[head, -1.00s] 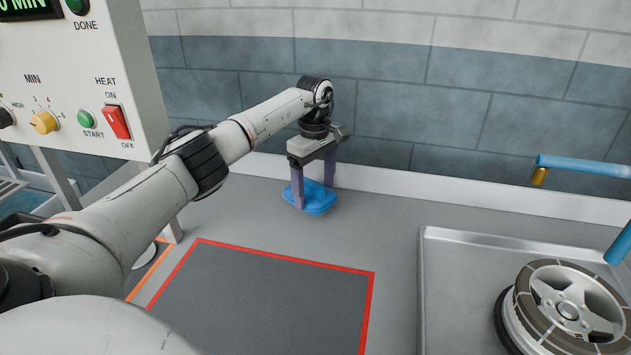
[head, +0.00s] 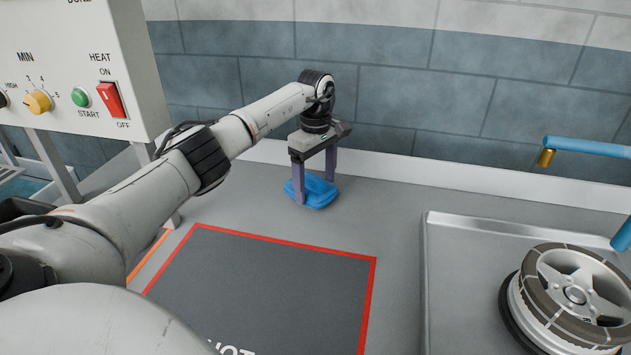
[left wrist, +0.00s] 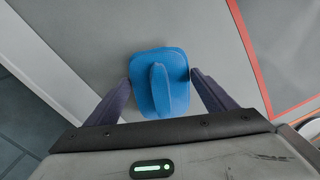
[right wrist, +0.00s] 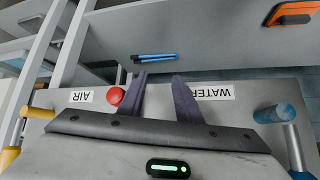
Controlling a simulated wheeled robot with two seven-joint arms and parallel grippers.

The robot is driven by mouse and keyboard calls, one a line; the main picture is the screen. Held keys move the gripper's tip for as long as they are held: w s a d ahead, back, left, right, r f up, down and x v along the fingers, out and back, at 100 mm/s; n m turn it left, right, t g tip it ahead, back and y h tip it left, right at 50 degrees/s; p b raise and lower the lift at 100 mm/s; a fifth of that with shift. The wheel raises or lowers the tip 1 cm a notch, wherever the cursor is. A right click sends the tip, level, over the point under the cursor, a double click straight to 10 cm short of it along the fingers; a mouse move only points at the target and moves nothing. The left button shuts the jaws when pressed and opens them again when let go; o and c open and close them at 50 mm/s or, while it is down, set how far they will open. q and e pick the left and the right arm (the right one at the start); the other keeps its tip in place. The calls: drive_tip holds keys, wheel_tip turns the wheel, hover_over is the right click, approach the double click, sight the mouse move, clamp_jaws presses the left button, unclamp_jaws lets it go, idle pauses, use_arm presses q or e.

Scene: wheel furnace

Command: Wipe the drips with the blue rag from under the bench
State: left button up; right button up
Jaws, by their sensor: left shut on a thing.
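The blue rag (head: 317,192) is bunched on the grey bench top (head: 395,195) near the back wall, with a raised fold in its middle. My left gripper (head: 317,198) points down and is shut on the rag, one finger on each side. In the left wrist view the rag (left wrist: 160,85) sits between the two fingers. I cannot make out any drips. My right gripper (right wrist: 160,76) shows only in the right wrist view, its fingers apart with nothing between them, in front of a panel marked AIR and WATER.
A red-bordered dark mat (head: 275,285) lies in front of the rag. A metal tray (head: 455,290) with a wheel (head: 570,290) is at right, under a blue pipe (head: 590,147). The control box (head: 75,75) stands at left. A red knob (right wrist: 116,96) is beside my right fingers.

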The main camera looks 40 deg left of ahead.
use_arm(q)
drive_tip(key=shift+f+b, duration=0.45)
drive_tip(key=shift+f, duration=0.55)
